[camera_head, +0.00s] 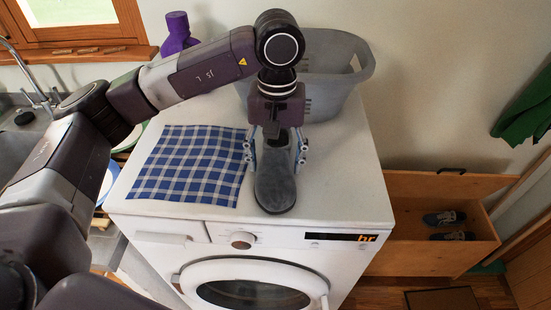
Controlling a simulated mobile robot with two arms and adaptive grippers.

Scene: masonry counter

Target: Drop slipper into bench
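A grey slipper (275,188) is at the front of the white washing machine's top, its rounded toe pointing toward me. My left gripper (275,155) points down over the slipper's heel end, with one finger on each side of it. The fingers look very close to the slipper's sides; I cannot tell whether they press on it or whether it is lifted. The wooden bench (418,258) is a low box at the right with its lid raised. Inside it lie two dark shoes or slippers (444,218). My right gripper is not in view.
The washing machine (340,200) has a blue checked cloth (193,165) on its left side. A grey basket (350,75) and a purple bottle (177,35) stand behind. A green cloth (525,110) hangs at the right. A sink (15,140) is at the left.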

